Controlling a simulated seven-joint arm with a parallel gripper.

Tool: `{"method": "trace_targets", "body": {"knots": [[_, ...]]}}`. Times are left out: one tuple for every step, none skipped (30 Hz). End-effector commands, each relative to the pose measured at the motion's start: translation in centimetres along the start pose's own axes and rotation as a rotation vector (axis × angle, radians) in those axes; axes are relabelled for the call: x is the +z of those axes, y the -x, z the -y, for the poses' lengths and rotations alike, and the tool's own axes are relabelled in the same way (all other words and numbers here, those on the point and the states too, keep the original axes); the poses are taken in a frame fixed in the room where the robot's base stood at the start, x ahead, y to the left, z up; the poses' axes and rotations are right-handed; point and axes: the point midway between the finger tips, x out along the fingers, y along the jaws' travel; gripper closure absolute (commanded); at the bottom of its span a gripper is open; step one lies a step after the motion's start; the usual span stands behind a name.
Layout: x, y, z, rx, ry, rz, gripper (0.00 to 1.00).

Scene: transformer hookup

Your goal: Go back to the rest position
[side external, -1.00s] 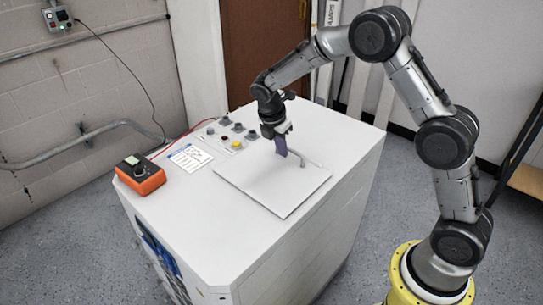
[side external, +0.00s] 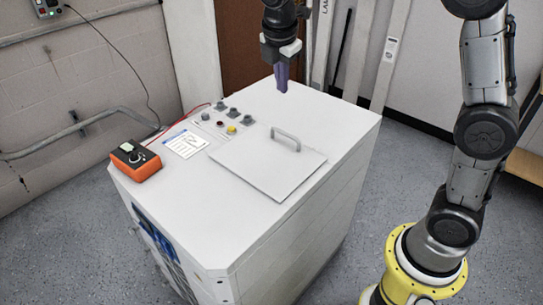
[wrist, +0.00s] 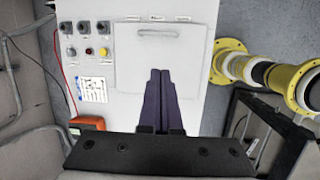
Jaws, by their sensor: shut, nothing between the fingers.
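My gripper (side external: 282,78) is in the air above the back part of the white cabinet (side external: 270,230), clear of its top. Its purple fingers are shut together with nothing between them; they also show in the wrist view (wrist: 160,85). The square lid panel (side external: 262,170) with a grey handle (side external: 286,135) lies flat on the cabinet top. In the wrist view the lid panel (wrist: 195,55) is below and beyond the fingers, which hide part of it.
An orange meter (side external: 135,160) sits at the cabinet's left corner with a red lead. Several knobs and buttons (side external: 233,117) and a paper label (side external: 185,144) are on the top. A wall box (side external: 47,8) with a black cable is at the upper left. The air above the cabinet is clear.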

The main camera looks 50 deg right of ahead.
Motion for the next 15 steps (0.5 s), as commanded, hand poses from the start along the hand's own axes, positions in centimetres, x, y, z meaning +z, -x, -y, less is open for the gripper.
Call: {"method": "trace_targets", "body": {"knots": [[0.8,1.9,1.5,0.033,-0.038,-0.013,1.00],[1.1,2.7,2.4,0.049,-0.065,-0.022,1.00],[1.4,3.7,3.7,0.068,-0.104,-0.035,1.00],[1.6,4.4,4.7,0.082,-0.138,-0.047,1.00],[1.8,5.0,5.7,0.096,-0.173,-0.058,1.00],[2.0,5.7,7.0,0.113,-0.222,-0.074,1.00],[2.1,6.2,8.1,0.126,-0.262,-0.088,1.00],[2.2,6.7,9.2,0.139,-0.303,-0.101,1.00],[2.3,7.1,10.6,0.154,-0.361,-0.121,1.00],[2.3,7.4,11.7,0.163,-0.408,-0.137,1.00],[2.3,7.6,12.8,0.173,-0.456,-0.153,1.00],[2.2,7.8,14.3,0.184,-0.520,-0.176,1.00],[2.1,7.8,15.4,0.190,-0.572,-0.195,1.00],[2.0,7.8,16.5,0.197,-0.622,-0.214,1.00],[1.8,7.7,17.9,0.202,-0.693,-0.240,1.00]]}}
